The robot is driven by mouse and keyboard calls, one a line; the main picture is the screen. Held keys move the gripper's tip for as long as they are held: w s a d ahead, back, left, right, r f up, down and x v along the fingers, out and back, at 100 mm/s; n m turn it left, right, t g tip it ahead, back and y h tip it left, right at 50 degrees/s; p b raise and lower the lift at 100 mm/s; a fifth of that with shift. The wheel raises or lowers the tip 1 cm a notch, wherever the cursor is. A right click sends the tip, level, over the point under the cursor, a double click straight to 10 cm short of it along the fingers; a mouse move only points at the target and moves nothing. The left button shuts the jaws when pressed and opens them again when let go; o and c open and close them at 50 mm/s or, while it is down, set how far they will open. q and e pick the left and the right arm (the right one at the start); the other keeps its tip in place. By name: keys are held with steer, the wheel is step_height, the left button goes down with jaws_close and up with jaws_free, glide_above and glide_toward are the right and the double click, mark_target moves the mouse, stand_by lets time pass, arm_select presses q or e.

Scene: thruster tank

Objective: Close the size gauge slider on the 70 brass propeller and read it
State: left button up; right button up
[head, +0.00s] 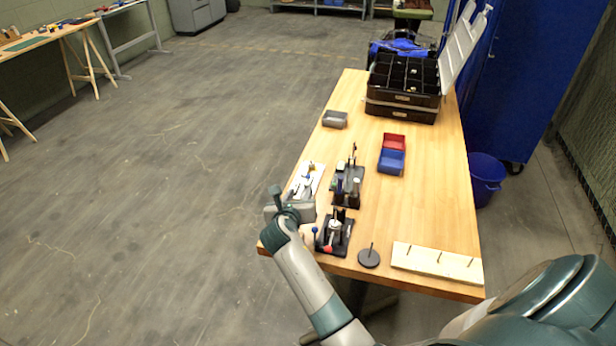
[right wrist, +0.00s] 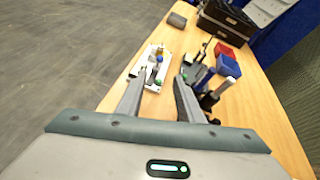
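The size gauge appears to be the white plate (head: 308,176) with small dark and blue parts, at the left edge of the wooden table. The brass propeller and the scale are too small to make out. My right gripper (right wrist: 160,82) is open and empty, its fingers apart and pointing toward the plate. In the head view, my right gripper (head: 290,208) is just near of the plate, over the table's left edge. My left gripper is out of view.
Black fixtures (head: 347,187) stand right of the plate. A dark disc with a pin (head: 369,257) and a pegged wooden board (head: 437,262) lie at the near end. Red (head: 394,142) and blue (head: 391,162) bins and a black case (head: 402,105) are farther back.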

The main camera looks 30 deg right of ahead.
mark_target(307, 178)
steer(key=x, duration=1.6)
steer(key=shift+w+d+f+b, duration=0.15)
steer(key=shift+w+d+b, duration=0.1)
steer(key=shift+b, duration=0.05)
jaws_close()
